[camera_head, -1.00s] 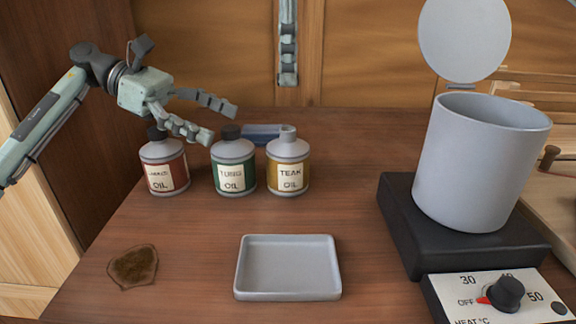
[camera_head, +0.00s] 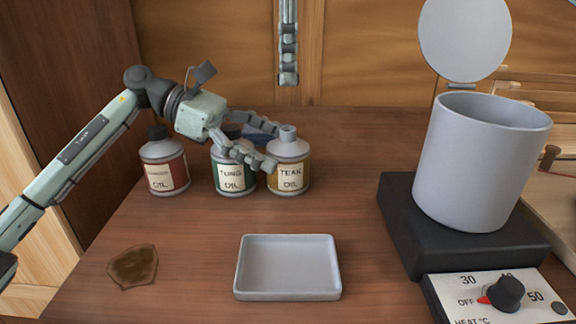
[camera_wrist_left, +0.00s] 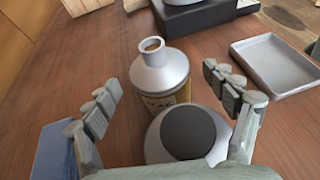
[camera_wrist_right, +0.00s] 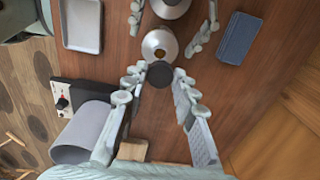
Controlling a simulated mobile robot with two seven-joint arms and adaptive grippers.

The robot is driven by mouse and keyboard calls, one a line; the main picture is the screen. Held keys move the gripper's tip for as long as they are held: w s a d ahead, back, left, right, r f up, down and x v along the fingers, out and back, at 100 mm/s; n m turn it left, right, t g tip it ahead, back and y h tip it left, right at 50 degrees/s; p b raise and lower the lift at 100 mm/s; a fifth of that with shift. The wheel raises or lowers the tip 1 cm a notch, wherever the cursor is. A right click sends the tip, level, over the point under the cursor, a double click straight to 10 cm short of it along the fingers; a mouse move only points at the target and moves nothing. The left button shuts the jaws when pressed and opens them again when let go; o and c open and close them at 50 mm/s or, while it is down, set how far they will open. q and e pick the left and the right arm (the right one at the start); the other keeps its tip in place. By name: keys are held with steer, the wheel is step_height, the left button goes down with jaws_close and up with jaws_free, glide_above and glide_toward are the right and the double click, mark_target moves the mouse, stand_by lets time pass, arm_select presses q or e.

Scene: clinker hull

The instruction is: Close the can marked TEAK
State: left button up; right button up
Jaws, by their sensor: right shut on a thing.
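The TEAK can (camera_head: 289,178), with a yellow band, stands upright at the right end of a row of oil cans. Its mouth is uncapped, as the left wrist view of the can (camera_wrist_left: 160,72) shows. My left gripper (camera_head: 280,147) is open, reaching over the TUNG can (camera_head: 233,180) with its fingertips at the TEAK can's shoulder. In the left wrist view the TEAK can stands between and beyond the spread fingers.
A red-banded can (camera_head: 165,172) stands at the left. A blue block (camera_head: 262,130) lies behind the cans. A grey tray (camera_head: 287,296) and a brown patch (camera_head: 133,266) are in front. A pot (camera_head: 478,165) stands on a black heater (camera_head: 400,225) at the right.

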arm_select(q)
steer(key=c, duration=1.7)
steer(key=shift+c, duration=0.2)
arm_select(e)
glide_above(288, 128)
steer(key=shift+s+f, duration=0.1)
steer(key=shift+f, duration=2.4)
steer(key=shift+f, duration=0.1)
steer(key=shift+f, duration=0.8)
steer(key=shift+f, duration=0.55)
arm_select(q)
jaws_close()
arm_select(e)
steer(key=o, duration=0.7)
